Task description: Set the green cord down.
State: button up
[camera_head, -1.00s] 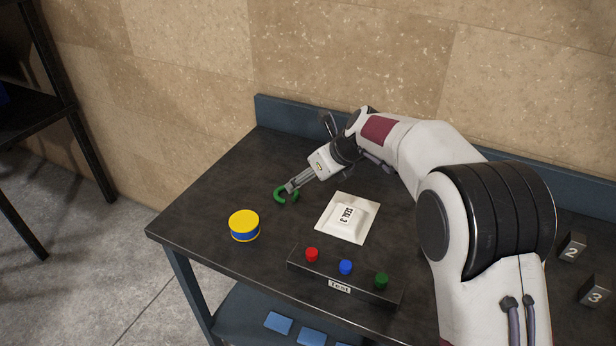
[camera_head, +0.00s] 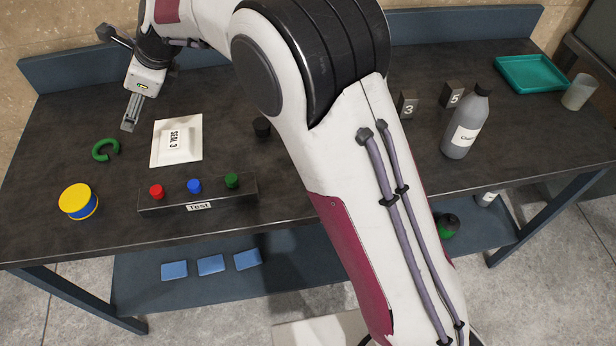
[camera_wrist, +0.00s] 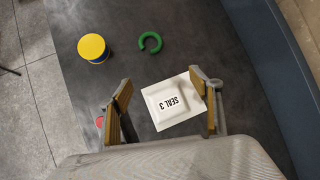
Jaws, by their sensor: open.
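The green cord (camera_head: 106,150), a thick C-shaped piece, lies on the dark table top at the left, left of the white SEAL 3 packet. It also shows in the wrist view (camera_wrist: 150,42), beyond the fingertips and touching nothing there. My gripper (camera_head: 128,127) is up and to the right of the cord in the head view, apart from it. In the wrist view its two fingers (camera_wrist: 164,92) are spread wide with nothing between them but the view of the packet below.
The white SEAL 3 packet (camera_head: 158,156) lies right of the cord. A yellow and blue tin (camera_head: 78,201) stands in front of it. A Test box (camera_head: 160,208) with red, blue and green buttons is near the front edge. A grey bottle (camera_head: 468,122) and teal tray (camera_head: 535,75) stand at right.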

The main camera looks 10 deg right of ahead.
jog(key=s+d+r+n+h, duration=0.1)
jog(key=s+d+r+n, duration=0.25)
jog(key=d, duration=0.45)
jog(key=s+d+r+n+t+h, duration=0.1)
jog(key=s+d+r+n, duration=0.2)
jog(key=s+d, duration=0.35)
jog(key=s+d+r+n+h, duration=0.1)
jog(key=s+d+r+n, duration=0.25)
jog(key=d, duration=0.65)
jog(key=s+d+f+n+h, duration=0.1)
jog(key=s+d+f+n, duration=0.1)
jog(key=s+d+n, duration=0.3)
jog(key=s+d+f+n+t+h, duration=0.1)
jog(key=s+d+n, duration=0.3)
jog(key=s+d, duration=0.8)
jog(key=s+f+h, duration=0.1)
jog(key=s, duration=0.2)
jog(key=shift+s+f+n+h, duration=0.25)
jog(key=shift+s+n+h, duration=0.05)
jog(key=shift+s+n, duration=0.1)
dwell(3.2)
